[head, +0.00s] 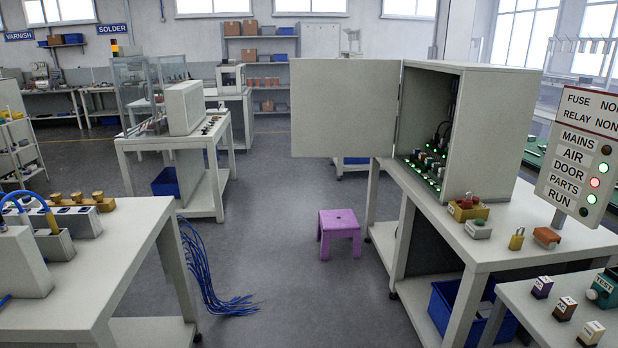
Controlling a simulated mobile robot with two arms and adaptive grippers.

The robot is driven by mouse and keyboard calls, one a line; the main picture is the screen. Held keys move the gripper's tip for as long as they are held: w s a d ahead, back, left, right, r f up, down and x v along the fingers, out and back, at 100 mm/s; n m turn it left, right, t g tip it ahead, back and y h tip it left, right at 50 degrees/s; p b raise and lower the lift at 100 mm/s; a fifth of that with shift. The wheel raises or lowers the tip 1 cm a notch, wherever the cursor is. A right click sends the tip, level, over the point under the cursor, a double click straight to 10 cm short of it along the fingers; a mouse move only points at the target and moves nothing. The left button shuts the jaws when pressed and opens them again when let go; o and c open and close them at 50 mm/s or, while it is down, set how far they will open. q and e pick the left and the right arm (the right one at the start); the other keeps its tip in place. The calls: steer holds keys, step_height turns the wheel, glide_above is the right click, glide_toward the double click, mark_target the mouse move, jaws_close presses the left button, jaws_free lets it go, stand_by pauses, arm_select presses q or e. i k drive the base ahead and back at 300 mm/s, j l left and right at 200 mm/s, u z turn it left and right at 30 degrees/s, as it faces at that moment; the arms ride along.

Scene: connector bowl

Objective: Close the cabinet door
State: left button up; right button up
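The grey cabinet (492,128) stands on a white workbench on the right. Its door (345,108) is wide open and sticks out to the left from the hinge edge, past the bench's side. Inside the cabinet, several green lights (428,166) glow among dark cables. Neither of my grippers shows in the head view.
A purple stool (339,232) stands on the floor below and in front of the door. Blue cables (212,275) lie on the floor beside the left bench (95,265). A sign panel (583,150) shows a red light beside DOOR. The middle floor is mostly clear.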

mark_target(341, 107)
steer(key=i+u, duration=0.35)
steer(key=i, duration=1.45)
steer(key=i+z, duration=0.1)
steer(key=i, duration=0.8)
steer(key=i+j+z, duration=0.1)
steer(key=i, duration=0.85)
steer(key=i+j+z, duration=0.15)
steer(key=i+z, duration=0.3)
steer(key=i+j+z, duration=0.25)
steer(key=z, duration=0.2)
steer(key=i+j+z, duration=0.6)
steer(key=j+z, duration=0.3)
steer(key=l, duration=0.1)
